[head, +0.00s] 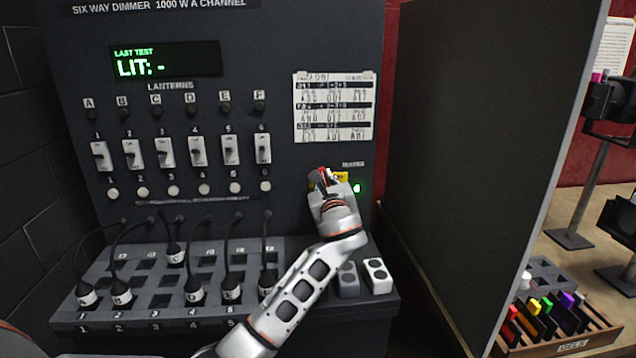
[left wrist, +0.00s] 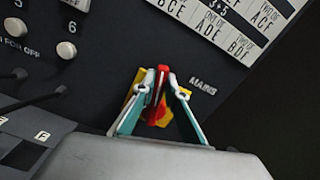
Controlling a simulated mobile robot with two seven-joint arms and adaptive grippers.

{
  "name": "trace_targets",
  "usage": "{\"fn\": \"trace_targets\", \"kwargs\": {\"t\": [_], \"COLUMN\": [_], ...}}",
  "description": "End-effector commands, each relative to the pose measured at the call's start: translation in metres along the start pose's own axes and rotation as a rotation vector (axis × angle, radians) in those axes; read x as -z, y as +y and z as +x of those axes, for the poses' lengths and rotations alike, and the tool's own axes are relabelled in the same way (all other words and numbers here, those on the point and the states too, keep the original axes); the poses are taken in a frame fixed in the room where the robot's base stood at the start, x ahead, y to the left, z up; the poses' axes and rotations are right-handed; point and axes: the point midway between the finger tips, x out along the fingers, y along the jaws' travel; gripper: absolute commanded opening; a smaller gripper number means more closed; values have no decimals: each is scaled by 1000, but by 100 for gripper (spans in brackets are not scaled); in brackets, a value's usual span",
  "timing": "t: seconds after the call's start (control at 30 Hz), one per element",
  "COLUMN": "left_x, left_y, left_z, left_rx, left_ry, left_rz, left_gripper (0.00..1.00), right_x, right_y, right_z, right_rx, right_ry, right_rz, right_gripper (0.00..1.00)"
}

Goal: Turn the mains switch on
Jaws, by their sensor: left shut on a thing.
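The mains switch has a red handle (left wrist: 161,78) on a yellow plate (left wrist: 166,115), beside the MAINS label at the lower right of the dimmer panel. In the head view the yellow plate (head: 343,177) shows past my left gripper (head: 325,177), which covers much of the switch. In the left wrist view my left gripper (left wrist: 158,92) has its fingers closed around the red handle. The handle appears to point up the panel. A small green lamp (head: 357,188) glows just right of the switch.
The dimmer panel (head: 215,215) carries lettered knobs, sliders and round buttons. A green display (head: 165,60) reads "LAST TEST LIT: -". Plugs with cables (head: 88,295) stand in the sloping socket shelf below. A dark partition (head: 480,150) stands at right, with a tray (head: 590,338) beyond.

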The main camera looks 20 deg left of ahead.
Motion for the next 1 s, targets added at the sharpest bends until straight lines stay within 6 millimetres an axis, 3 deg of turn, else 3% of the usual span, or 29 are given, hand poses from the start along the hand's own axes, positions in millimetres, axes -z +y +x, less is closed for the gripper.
{"fn": "trace_targets", "kwargs": {"t": [0.4, 1.0], "left_x": [4, 5], "left_y": [-17, -20], "left_z": [0, 0], "left_rx": [0, 0], "left_ry": [3, 3], "left_rz": [243, 300], "left_gripper": [0, 0], "right_x": [-1, 0], "right_y": [2, 1], "right_z": [-1, 0], "right_rx": [3, -1], "right_ry": [-1, -1], "right_rz": [-14, -3], "right_gripper": [40, 40]}}
